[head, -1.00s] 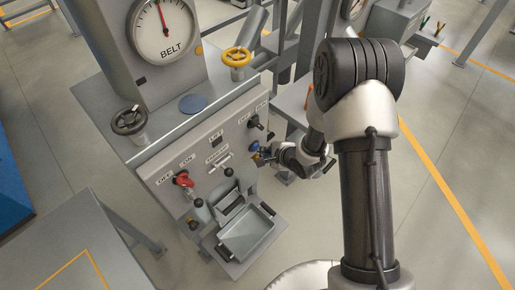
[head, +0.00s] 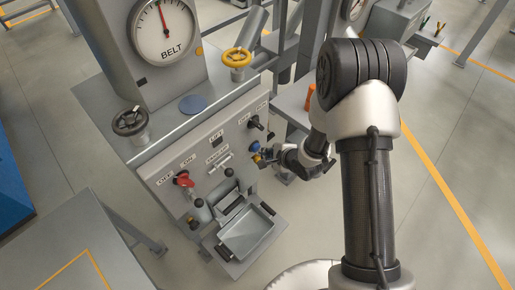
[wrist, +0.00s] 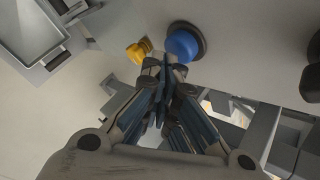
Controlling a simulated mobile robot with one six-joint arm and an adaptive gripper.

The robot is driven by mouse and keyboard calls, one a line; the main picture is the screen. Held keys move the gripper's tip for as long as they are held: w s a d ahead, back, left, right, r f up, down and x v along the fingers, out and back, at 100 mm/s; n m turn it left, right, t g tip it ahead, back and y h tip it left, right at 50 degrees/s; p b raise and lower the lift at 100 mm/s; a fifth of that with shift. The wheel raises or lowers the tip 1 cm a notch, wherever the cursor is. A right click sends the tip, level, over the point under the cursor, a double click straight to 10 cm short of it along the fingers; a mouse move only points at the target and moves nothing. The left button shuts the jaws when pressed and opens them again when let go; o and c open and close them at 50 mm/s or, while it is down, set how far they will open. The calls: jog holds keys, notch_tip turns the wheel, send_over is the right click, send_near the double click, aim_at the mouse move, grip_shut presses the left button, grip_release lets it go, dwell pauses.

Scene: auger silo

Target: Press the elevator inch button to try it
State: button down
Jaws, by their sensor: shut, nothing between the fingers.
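The grey control panel (head: 205,165) has a round blue button (head: 254,146) at its right side. A smaller yellow knob or button (head: 257,158) sits just below it. No readable label shows which is the elevator inch button. In the wrist view the blue button (wrist: 184,44) is just beyond my fingertips, slightly right, and the yellow one (wrist: 138,50) is just to their left. My gripper (head: 267,156) is shut and empty; in the wrist view its tips (wrist: 163,66) are close to the panel. I cannot tell whether they touch anything.
The panel also has a red knob (head: 183,179), a T-handle (head: 219,161) and a black knob (head: 254,121). A grey tray (head: 246,234) juts out below. A yellow handwheel (head: 237,57) and a black handwheel (head: 129,121) stand on top. Floor at right is clear.

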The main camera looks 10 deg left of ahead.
jog(key=shift+s+d, duration=0.3)
jog(key=shift+d, duration=0.05)
jog(key=shift+s+d+p, duration=0.25)
jog(key=shift+s+d, duration=0.55)
jog(key=shift+d, duration=0.2)
jog(key=shift+s+d+p, duration=0.25)
jog(key=shift+s+d, duration=0.5)
jog(key=shift+d, duration=0.2)
